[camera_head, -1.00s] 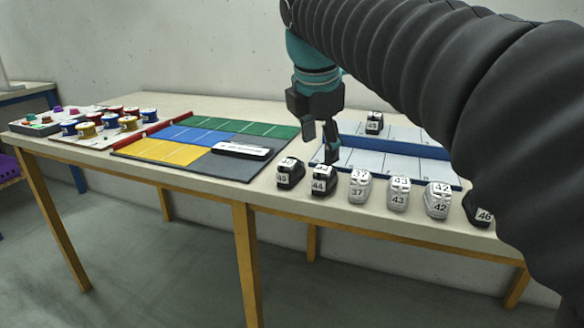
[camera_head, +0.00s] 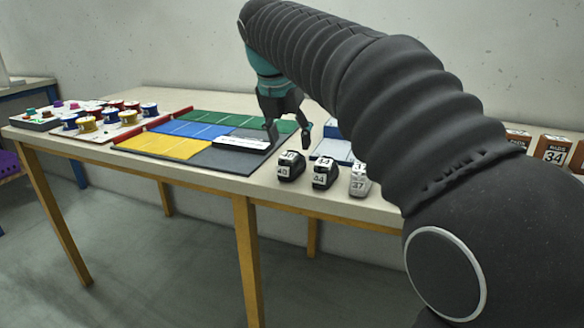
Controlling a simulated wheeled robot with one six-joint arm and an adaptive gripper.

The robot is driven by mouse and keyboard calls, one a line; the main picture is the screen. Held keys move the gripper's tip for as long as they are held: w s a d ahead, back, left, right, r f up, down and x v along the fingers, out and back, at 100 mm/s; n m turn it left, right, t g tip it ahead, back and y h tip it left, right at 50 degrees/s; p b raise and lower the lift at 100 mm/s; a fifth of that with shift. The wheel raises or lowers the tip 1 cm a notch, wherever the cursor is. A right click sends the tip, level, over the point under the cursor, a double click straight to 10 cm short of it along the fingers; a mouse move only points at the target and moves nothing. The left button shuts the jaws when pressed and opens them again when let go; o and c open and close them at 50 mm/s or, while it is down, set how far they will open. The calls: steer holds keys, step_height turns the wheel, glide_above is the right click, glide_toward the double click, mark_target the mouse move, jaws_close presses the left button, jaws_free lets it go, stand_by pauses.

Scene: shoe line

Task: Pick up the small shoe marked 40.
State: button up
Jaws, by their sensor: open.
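The small shoe marked 40 (camera_head: 290,167) is black with a white label. It stands near the table's front edge, at the left end of a row of shoes. My gripper (camera_head: 290,140) is open and empty, with its fingers pointing down. In the picture its fingertips are just above the shoe marked 40, apart from it. The fingers appear to be behind the shoe, but the exact gap is hard to tell.
The black shoe marked 44 (camera_head: 324,173) and white shoe marked 37 (camera_head: 359,181) stand to the right. A coloured mat (camera_head: 165,149) with a white-topped bar (camera_head: 243,143) lies left. Spools (camera_head: 87,124) stand farther left. My arm hides the table's right side.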

mark_target(291, 152)
steer(key=shift+b+x, duration=0.55)
steer(key=shift+x, duration=2.4)
steer(key=shift+s+a, duration=0.1)
steer(key=c, duration=0.9)
